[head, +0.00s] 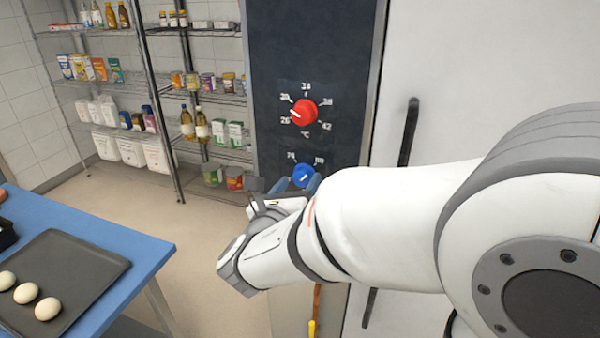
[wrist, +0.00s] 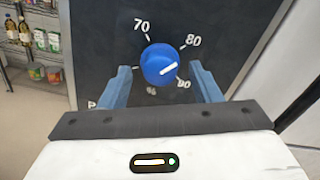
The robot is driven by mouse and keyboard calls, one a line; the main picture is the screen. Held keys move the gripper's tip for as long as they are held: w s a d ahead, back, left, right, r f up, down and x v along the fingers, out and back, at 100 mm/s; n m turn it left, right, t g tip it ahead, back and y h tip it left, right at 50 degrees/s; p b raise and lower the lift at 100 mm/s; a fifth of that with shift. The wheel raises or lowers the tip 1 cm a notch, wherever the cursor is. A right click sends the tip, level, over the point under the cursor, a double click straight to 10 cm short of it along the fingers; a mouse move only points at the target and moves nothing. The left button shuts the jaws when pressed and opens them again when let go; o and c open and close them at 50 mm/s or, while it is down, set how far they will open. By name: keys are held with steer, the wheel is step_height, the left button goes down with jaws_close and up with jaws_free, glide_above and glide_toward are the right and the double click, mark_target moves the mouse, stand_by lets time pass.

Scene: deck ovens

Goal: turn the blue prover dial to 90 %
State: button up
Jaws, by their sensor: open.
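The blue prover dial (wrist: 158,60) is a round knob on a dark panel, with a white pointer line. In the wrist view the pointer lies on its right side, aimed between the 80 mark (wrist: 193,41) and the 90 mark (wrist: 184,84). The 70 mark (wrist: 142,25) is at the upper left. My gripper (wrist: 161,68) is open, with one blue finger on each side of the dial and visible gaps between. Whether the fingertips reach around the knob's depth is unclear. In the head view the dial (head: 303,174) is partly hidden behind my gripper.
A red temperature dial (head: 304,112) sits above the blue one. A white door with a dark handle (head: 408,132) is to the right. Shelves of goods (head: 195,88) stand behind left.

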steer(key=shift+w+d, duration=0.25)
steer(key=shift+w, duration=0.35)
steer(key=shift+c, duration=0.6)
steer(key=c, duration=0.7)
steer(key=shift+s+d, duration=0.1)
steer(key=shift+d, duration=0.15)
steer(key=shift+c, duration=0.8)
steer(key=shift+a, duration=0.25)
steer(key=shift+b, duration=0.3)
